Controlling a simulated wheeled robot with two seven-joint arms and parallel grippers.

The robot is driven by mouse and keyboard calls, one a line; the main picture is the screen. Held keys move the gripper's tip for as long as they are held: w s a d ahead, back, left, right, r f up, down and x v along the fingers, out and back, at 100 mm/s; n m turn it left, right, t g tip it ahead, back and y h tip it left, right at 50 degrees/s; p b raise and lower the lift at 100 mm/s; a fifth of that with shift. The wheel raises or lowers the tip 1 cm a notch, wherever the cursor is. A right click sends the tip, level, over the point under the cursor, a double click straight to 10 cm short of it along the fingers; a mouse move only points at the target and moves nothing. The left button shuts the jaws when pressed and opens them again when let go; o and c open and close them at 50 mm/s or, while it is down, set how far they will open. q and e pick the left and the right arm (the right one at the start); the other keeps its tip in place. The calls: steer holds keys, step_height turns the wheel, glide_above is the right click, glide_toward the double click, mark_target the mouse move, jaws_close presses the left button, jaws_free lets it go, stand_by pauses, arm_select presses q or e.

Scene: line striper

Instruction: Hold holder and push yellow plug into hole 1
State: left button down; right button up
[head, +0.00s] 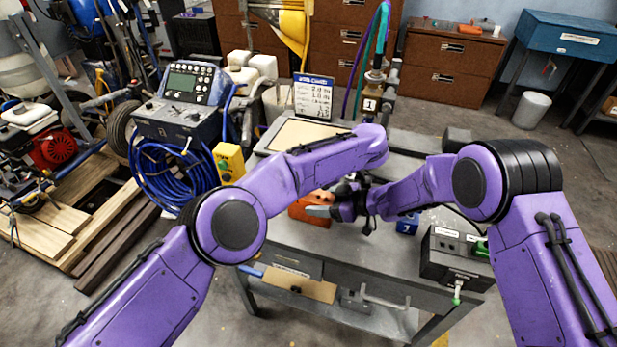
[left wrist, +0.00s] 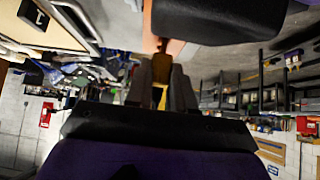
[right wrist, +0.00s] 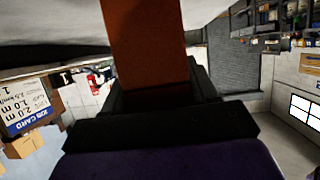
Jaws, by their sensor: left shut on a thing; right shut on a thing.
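The orange holder (head: 308,209) is over the grey bench, left of my right gripper (head: 335,208). In the right wrist view it shows as a broad orange-brown piece (right wrist: 145,40) between the fingers of my right gripper (right wrist: 152,88), which is shut on it. In the left wrist view my left gripper (left wrist: 161,92) is shut on the yellow plug (left wrist: 159,97). An orange patch, seemingly the holder (left wrist: 176,47), lies just past its fingertips. In the head view the arms hide the plug and most of my left gripper. Hole 1 cannot be made out, nor any contact between plug and holder.
The grey bench (head: 285,236) bears a dark box with green parts (head: 455,252) at right, a small blue item (head: 407,224) and a sign card (head: 313,98) at the back. A console (head: 180,125) and blue hose coil (head: 165,175) stand left of it.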

arm_select(q)
steer(key=shift+f, duration=0.35)
steer(key=shift+s+d+f, duration=0.1)
steer(key=shift+s, duration=0.05)
stand_by(0.6)
steer(key=shift+r, duration=0.2)
steer(key=shift+r, duration=0.55)
steer(key=shift+w+r, duration=0.1)
steer(key=shift+w, duration=0.1)
stand_by(0.5)
steer(key=shift+f, duration=0.7)
stand_by(0.8)
steer(key=shift+s+f, duration=0.15)
steer(key=shift+s, duration=0.05)
stand_by(0.6)
